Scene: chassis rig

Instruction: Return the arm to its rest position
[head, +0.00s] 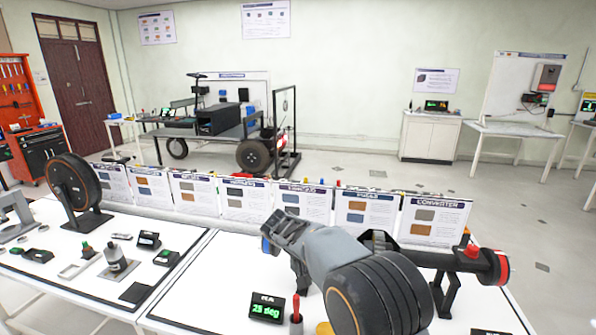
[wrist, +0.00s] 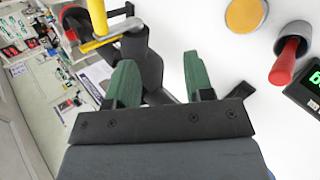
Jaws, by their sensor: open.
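My gripper (wrist: 160,80) shows in the wrist view with two green fingers spread apart and nothing between them. Beyond the fingers is a dark bracket with a yellow cylinder (wrist: 110,38). I cannot make out the fingertips in the head view. No rest mark or cradle for the arm can be made out.
A "25 deg" display (head: 266,308), a red-handled piece (head: 296,309) and a yellow disc (head: 325,328) sit near the arm. A row of info cards (head: 240,198) lines the table's back edge. A wheel on a stand (head: 75,185) and small parts stand left.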

